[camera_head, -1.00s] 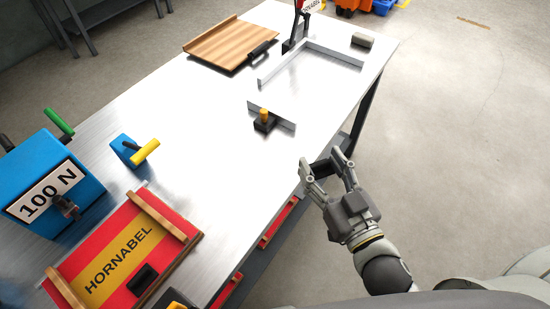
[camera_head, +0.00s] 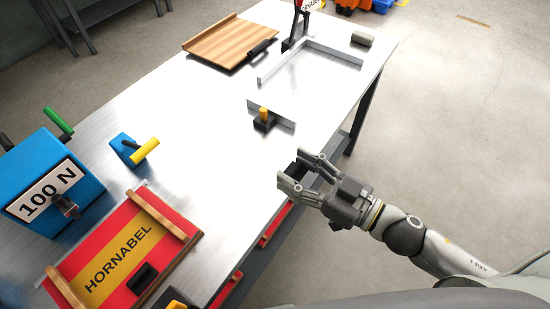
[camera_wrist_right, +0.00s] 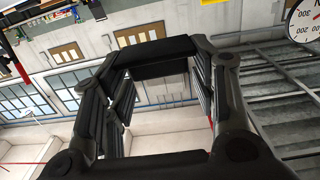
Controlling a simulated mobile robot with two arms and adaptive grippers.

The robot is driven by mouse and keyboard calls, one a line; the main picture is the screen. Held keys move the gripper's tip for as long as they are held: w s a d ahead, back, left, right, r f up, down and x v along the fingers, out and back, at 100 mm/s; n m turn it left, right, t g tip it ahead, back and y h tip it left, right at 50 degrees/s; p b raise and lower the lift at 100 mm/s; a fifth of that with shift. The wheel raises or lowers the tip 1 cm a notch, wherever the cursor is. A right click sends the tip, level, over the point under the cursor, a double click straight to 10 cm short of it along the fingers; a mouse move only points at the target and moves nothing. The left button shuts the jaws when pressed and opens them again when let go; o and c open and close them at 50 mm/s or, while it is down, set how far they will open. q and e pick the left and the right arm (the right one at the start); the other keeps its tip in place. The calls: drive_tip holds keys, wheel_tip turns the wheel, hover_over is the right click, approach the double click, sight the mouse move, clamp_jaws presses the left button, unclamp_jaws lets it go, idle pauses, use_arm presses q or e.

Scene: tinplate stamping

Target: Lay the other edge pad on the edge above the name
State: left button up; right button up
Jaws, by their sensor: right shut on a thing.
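The red tinplate sheet (camera_head: 58,264) with the name HORNABEL on a yellow band lies at the lower left of the head view, with a wooden strip at each end of the name. A black edge pad (camera_head: 142,279) lies on the sheet below the name; the edge above the name looks bare. My right gripper (camera_head: 291,169) is shut on a dark piece, apparently the other edge pad; it also shows as a black block in the wrist view (camera_wrist_right: 160,68). This gripper is at the bench's right edge, right of the sheet. My left gripper is not in view.
A blue 100 N box (camera_head: 35,165) and a blue block with a yellow handle (camera_head: 140,150) stand beyond the sheet. A black block with a yellow knob (camera_head: 263,120), a metal angle frame (camera_head: 335,52) and a wooden board (camera_head: 225,42) are farther back. The bench middle (camera_head: 200,115) is clear.

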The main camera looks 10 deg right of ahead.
drive_tip(key=shift+f, duration=0.1)
drive_tip(key=shift+w, duration=0.1)
idle(0.3)
drive_tip(key=w+f, duration=0.4)
drive_tip(key=w, duration=0.4)
hover_over(279, 162)
drive_tip(key=s, duration=0.2)
drive_tip(key=f, duration=0.4)
drive_tip(key=shift+w, duration=0.25)
drive_tip(key=shift+w+f+b, duration=0.45)
drive_tip(key=shift+w+f, duration=0.05)
drive_tip(key=shift+f, duration=0.15)
drive_tip(key=shift+w+f+b, duration=0.15)
drive_tip(key=shift+f+b, duration=0.05)
drive_tip(key=shift+f, duration=0.45)
drive_tip(key=shift+w+f+b, duration=0.15)
drive_tip(key=shift+f, duration=0.45)
drive_tip(key=shift+f+p, duration=0.1)
drive_tip(key=shift+p, duration=0.3)
drive_tip(key=shift+f, duration=0.3)
